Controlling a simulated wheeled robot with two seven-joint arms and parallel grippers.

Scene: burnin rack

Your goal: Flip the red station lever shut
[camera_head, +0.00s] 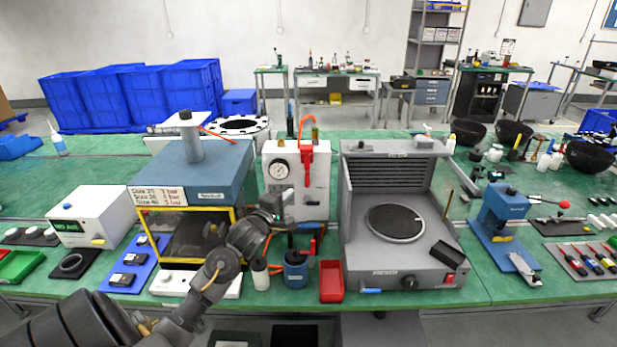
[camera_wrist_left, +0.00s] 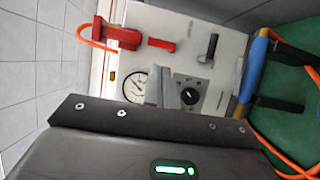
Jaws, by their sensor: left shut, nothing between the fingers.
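The red lever (camera_head: 307,152) is on the upper right front of the white station box (camera_head: 283,159) and its handle points down the panel. In the left wrist view the red lever (camera_wrist_left: 122,36) lies across the top of the turned picture, its red grip pointing right. My left gripper (camera_head: 284,204) is in front of the lower part of the box, below the lever. In the wrist view its closed fingers (camera_wrist_left: 171,91) are over the panel between the gauge and the black knob, empty and apart from the lever. My right gripper is out of view.
The gauge (camera_head: 278,170) and a black knob (camera_wrist_left: 205,88) are on the panel. A blue press (camera_head: 196,172) stands left and a grey hotplate unit (camera_head: 401,223) right. An orange hose loops above the lever.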

